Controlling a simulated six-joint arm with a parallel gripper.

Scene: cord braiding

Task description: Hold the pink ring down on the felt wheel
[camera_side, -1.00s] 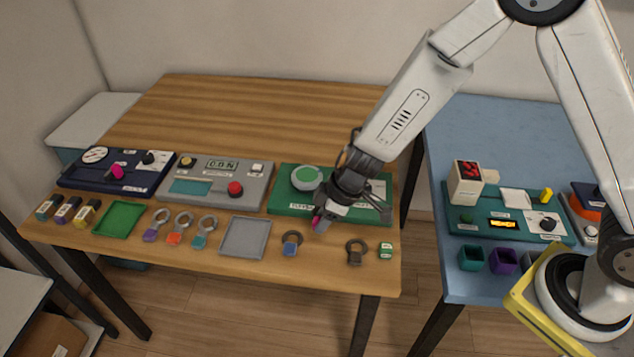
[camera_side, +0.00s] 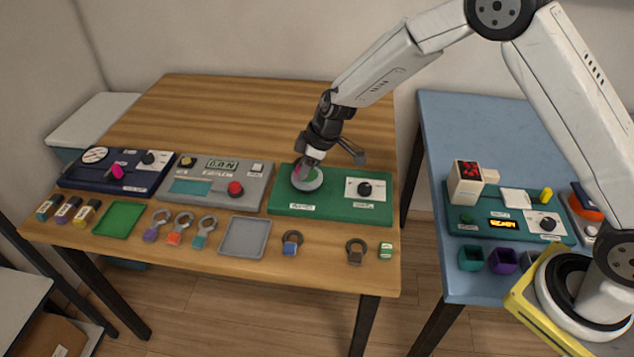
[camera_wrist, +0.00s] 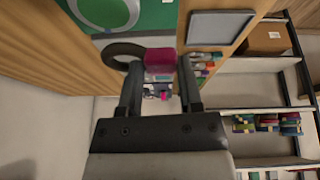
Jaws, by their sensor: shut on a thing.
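The felt wheel (camera_side: 307,184) is a green disc with a pale grey rim on the left part of a green panel (camera_side: 330,207) in the side view. It also shows at the top of the wrist view (camera_wrist: 104,12). My gripper (camera_side: 305,175) points down over the wheel. In the wrist view my gripper (camera_wrist: 160,72) is shut on the pink block of the pink ring (camera_wrist: 160,60). The ring's dark loop (camera_wrist: 117,50) sticks out to the left, close to the wheel rim.
A black knob (camera_side: 365,189) sits on the same panel, right of the wheel. A blue-tagged ring (camera_side: 291,243), a brown-tagged ring (camera_side: 355,251) and a grey tray (camera_side: 245,238) lie in front. A grey panel (camera_side: 216,183) stands to the left. The table behind is clear.

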